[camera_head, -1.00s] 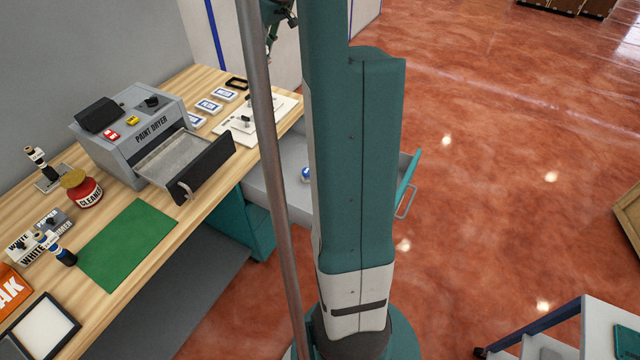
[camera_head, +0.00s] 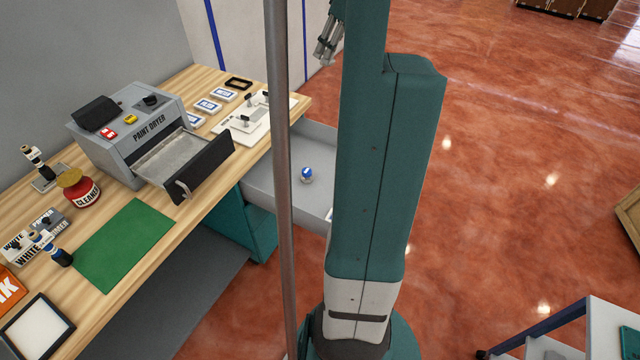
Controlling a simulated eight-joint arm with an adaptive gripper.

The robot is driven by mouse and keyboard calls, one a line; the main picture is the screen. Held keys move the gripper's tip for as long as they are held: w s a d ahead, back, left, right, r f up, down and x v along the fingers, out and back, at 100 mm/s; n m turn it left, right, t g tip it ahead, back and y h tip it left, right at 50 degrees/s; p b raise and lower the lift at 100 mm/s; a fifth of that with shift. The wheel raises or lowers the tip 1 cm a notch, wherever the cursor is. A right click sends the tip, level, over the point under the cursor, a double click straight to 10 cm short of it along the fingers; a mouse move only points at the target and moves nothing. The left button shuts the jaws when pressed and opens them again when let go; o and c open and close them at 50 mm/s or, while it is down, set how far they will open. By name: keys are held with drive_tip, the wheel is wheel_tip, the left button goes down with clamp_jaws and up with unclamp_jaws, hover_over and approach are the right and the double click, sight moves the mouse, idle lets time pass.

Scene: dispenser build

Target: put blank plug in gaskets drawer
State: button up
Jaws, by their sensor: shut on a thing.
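My gripper (camera_head: 325,52) is at the top of the view, its grey fingers pointing down, beside my upright arm link. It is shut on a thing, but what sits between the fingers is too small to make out. An open grey drawer (camera_head: 270,188) sticks out from under the right end of the workbench, below my gripper in the picture. A small blue and white round thing (camera_head: 307,173) lies inside it. I cannot tell whether this is the blank plug. My arm hides the drawer's front, and no drawer label can be read.
The wooden workbench (camera_head: 215,85) holds a paint dryer (camera_head: 145,130) with its tray pulled out, a green mat (camera_head: 122,245), a red cleaner jar (camera_head: 82,190), blue-edged cards (camera_head: 208,104) and a white board with black parts (camera_head: 245,125). Red floor at right is largely clear.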

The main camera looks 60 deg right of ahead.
hover_over(321, 160)
drive_tip(key=s, duration=0.2)
wheel_tip(321, 160, down, 36)
drive_tip(key=shift+d, duration=0.25)
drive_tip(key=shift+w, duration=0.1)
drive_tip(key=shift+f+b, duration=0.75)
drive_tip(key=shift+f, duration=2.35)
drive_tip(key=shift+f+b, duration=0.5)
drive_tip(key=shift+f, duration=1.35)
drive_tip(key=shift+f, duration=0.1)
drive_tip(key=o, duration=0.7)
drive_tip(key=shift+f, duration=0.1)
drive_tip(key=o, duration=0.5)
